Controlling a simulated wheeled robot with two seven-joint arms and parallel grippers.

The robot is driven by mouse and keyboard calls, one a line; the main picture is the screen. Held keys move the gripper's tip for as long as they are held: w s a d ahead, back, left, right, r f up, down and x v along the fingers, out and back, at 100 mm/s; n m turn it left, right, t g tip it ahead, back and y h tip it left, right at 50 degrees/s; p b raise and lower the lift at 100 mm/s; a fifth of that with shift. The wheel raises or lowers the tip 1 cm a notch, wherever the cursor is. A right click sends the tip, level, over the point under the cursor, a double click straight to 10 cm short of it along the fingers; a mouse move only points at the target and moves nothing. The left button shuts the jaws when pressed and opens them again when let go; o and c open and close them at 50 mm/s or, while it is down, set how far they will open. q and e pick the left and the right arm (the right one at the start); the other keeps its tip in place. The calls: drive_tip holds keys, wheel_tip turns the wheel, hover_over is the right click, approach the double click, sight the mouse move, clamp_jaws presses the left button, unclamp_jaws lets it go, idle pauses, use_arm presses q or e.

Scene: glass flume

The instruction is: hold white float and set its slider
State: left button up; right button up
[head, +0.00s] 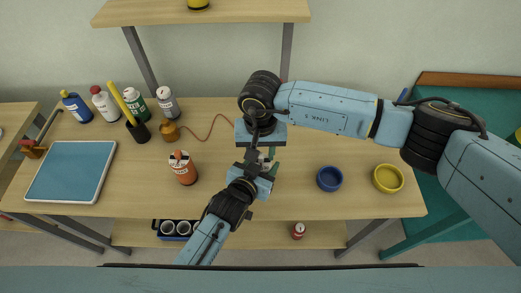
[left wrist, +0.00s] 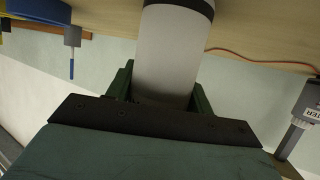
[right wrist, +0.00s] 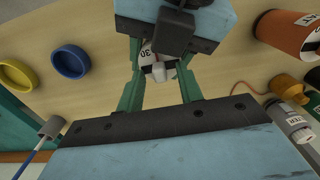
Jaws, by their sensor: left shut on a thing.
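The white float shows in the left wrist view (left wrist: 167,55) as a pale cylinder with a dark band at its far end. My left gripper (head: 263,170) is shut on it, green fingers on both sides. In the right wrist view the float (right wrist: 147,56) shows a "30" marking and a small reddish part near its pale end. My right gripper (right wrist: 160,75) is open, its two green fingers standing apart on either side of that end, with gaps visible. In the head view the grippers mostly hide the float. I cannot make out the slider or its setting.
An orange can (head: 183,168) stands left of the grippers. Several bottles, a dark pen cup (head: 138,131) and a blue-topped tray (head: 72,171) are at left. A red cord (head: 207,132) runs across the table.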

sight(261, 155)
drive_tip(key=shift+r, duration=0.15)
wheel_tip(261, 155, up, 12)
idle(0.4)
use_arm(q)
drive_tip(key=o, duration=1.1)
